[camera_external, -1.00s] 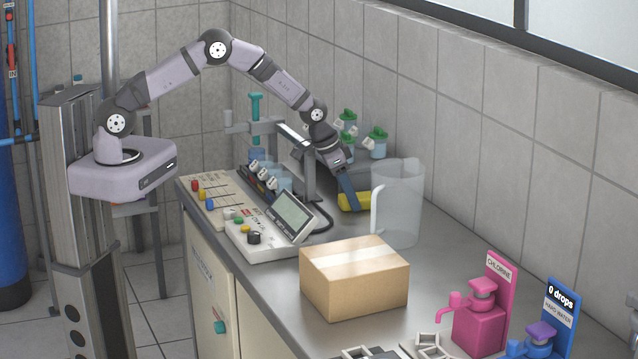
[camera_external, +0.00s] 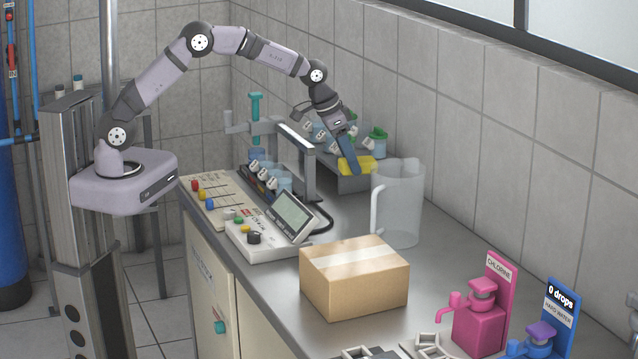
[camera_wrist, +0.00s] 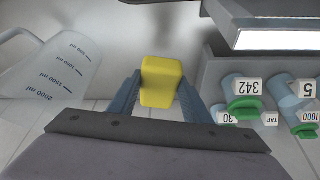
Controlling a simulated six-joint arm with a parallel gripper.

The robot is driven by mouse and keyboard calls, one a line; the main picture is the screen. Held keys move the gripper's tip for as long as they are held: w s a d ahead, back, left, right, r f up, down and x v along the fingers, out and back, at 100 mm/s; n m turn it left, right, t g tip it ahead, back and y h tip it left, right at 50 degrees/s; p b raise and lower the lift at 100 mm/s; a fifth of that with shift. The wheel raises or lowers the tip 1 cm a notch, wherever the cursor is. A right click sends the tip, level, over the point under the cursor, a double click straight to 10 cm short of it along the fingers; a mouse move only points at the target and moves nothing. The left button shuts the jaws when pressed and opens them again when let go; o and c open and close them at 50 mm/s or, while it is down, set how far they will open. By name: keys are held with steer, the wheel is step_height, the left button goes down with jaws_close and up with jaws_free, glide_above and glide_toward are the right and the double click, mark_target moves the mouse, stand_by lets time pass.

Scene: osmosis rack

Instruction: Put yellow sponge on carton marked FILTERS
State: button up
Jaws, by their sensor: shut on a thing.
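The yellow sponge (camera_external: 355,165) is a small block between the fingers of my gripper (camera_external: 352,166). It also shows in the wrist view (camera_wrist: 161,82), with a blue finger of my gripper (camera_wrist: 160,95) on each side. My gripper is shut on it and holds it above the counter, behind the clear jug. The cardboard carton (camera_external: 353,282) stands closed on the counter, nearer the camera, with pale tape across its top. No FILTERS marking shows on the faces in view.
A clear measuring jug (camera_external: 401,205) stands between the sponge and the carton's right side. A grey rack with labelled bottles (camera_wrist: 245,95) is beside my gripper. A meter with a screen (camera_external: 275,225) sits left. Pink (camera_external: 480,320) and blue (camera_external: 548,325) dispensers stand front right.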

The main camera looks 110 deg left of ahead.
step_height(320, 180, up, 15)
steer(key=m+h+p, duration=0.2)
steer(key=m, duration=0.5)
glide_above(333, 255)
steer(key=s, duration=0.2)
steer(key=shift+t, duration=0.3)
steer(key=shift+w+f+p, duration=0.2)
steer(key=shift+f+p, duration=1.1)
steer(key=shift+f, duration=6.1)
steer(key=shift+f, duration=0.15)
steer(key=o, duration=1)
